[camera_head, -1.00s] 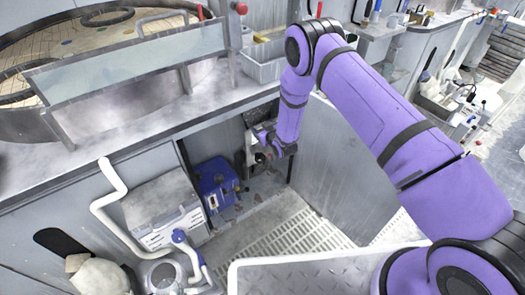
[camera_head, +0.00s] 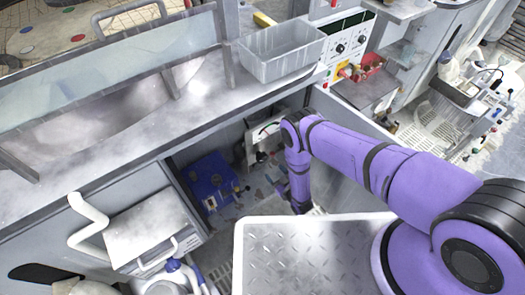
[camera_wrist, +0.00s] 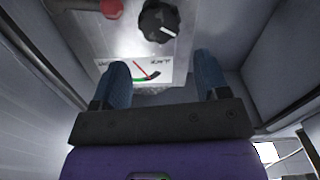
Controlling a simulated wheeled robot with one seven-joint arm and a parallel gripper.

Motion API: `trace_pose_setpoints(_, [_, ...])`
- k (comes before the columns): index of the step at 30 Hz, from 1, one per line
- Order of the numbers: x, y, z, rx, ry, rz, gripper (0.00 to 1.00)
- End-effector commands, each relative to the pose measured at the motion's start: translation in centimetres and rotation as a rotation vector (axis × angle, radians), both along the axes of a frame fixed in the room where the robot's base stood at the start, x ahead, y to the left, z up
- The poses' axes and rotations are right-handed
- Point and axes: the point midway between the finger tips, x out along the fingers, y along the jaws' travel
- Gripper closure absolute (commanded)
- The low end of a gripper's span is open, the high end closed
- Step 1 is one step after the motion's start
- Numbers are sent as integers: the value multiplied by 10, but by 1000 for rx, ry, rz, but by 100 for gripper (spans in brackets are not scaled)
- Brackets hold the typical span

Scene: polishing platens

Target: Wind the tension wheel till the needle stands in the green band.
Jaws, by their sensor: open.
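A black fluted knob (camera_wrist: 158,20), which looks like the tension wheel, sits on a grey panel at the top of the wrist view. Below it is a white gauge (camera_wrist: 166,65) with a thin red needle (camera_wrist: 141,69) and a green and dark arc. The needle's lower end is near the arc; I cannot tell whether it stands in the green band. My gripper (camera_wrist: 162,65) is open and empty, its two blue fingers either side of the gauge in this view, apart from the knob. In the head view my gripper (camera_head: 300,205) is low inside the open cabinet and small.
A red knob (camera_wrist: 112,8) is left of the black one. Cabinet walls stand close on both sides. A blue box (camera_head: 210,183) sits in the cabinet, left of my arm. A grey bin (camera_head: 280,55) stands on the counter above.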

Motion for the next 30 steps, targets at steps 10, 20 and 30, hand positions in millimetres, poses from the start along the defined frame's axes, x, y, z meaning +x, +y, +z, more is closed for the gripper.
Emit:
trace_pose_setpoints(10, [35, 25, 0, 2, -5, 2, 32])
trace_pose_setpoints(20, [77, 53, 0, 3, -4, 1, 32])
trace_pose_setpoints(30, [89, 60, 0, 1, -1, 0, 32])
